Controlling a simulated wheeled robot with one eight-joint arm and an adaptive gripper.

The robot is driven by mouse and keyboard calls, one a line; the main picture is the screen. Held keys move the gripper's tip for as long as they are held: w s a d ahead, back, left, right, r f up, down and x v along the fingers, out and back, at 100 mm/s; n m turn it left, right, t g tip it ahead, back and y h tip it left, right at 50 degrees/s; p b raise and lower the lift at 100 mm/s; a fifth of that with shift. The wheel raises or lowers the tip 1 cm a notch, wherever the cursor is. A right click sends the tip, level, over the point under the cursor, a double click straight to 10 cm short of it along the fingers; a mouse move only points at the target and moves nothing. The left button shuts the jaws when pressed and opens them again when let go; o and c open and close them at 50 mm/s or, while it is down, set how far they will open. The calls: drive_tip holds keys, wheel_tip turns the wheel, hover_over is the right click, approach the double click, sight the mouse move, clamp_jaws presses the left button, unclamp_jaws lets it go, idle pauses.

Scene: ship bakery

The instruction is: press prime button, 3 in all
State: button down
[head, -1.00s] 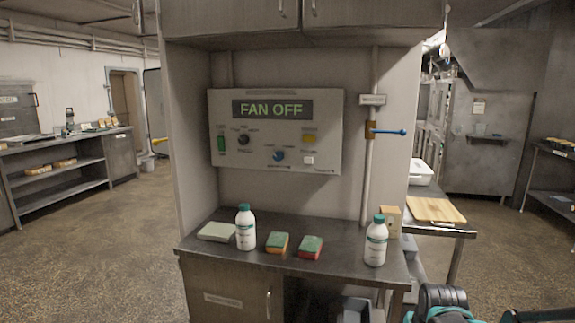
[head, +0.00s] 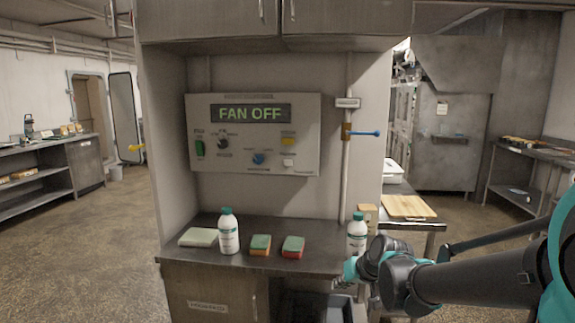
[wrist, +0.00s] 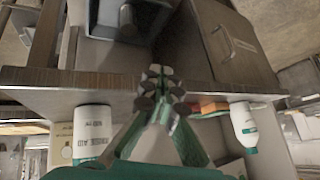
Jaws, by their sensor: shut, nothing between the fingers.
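The grey control panel (head: 254,134) on the alcove wall has a lit display (head: 250,113) reading "FAN OFF". It carries a green switch (head: 199,148), a black knob (head: 223,143), a blue knob (head: 258,158), a yellow square (head: 288,141) and a white square button (head: 288,163). The small labels are too blurred to tell which is the prime button. My gripper (head: 350,270) is at the counter's front right, below and right of the panel, apart from it. In the wrist view my gripper (wrist: 160,80) is shut and empty near the counter edge; the panel is not visible there.
The counter (head: 200,253) holds a left bottle (head: 228,234), a right bottle (head: 357,232) near my gripper, two sponges (head: 260,245) (head: 293,247) and a pale cloth-like block (head: 198,237). A pipe with a blue-handled valve (head: 364,133) stands right of the panel. Cupboards (head: 345,18) hang above.

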sight(289, 166)
drive_tip(key=w+a+r+t+y, duration=0.2)
drive_tip(key=w+a+r+y, duration=0.1)
drive_tip(key=w+a+r, duration=0.6)
drive_tip(key=w+a+r+t+y, duration=0.3)
drive_tip(key=w+a+r, duration=0.5)
drive_tip(key=r, duration=1)
drive_tip(key=w, duration=0.3)
drive_tip(key=shift+w+a+m+t+y, duration=0.3)
drive_tip(key=shift+a+y, duration=0.05)
drive_tip(key=shift+y, duration=0.05)
drive_tip(key=shift+f, duration=0.1)
drive_tip(key=shift+w+d, duration=0.2)
drive_tip(key=shift+w, duration=4.2)
drive_tip(key=shift+w, duration=0.4)
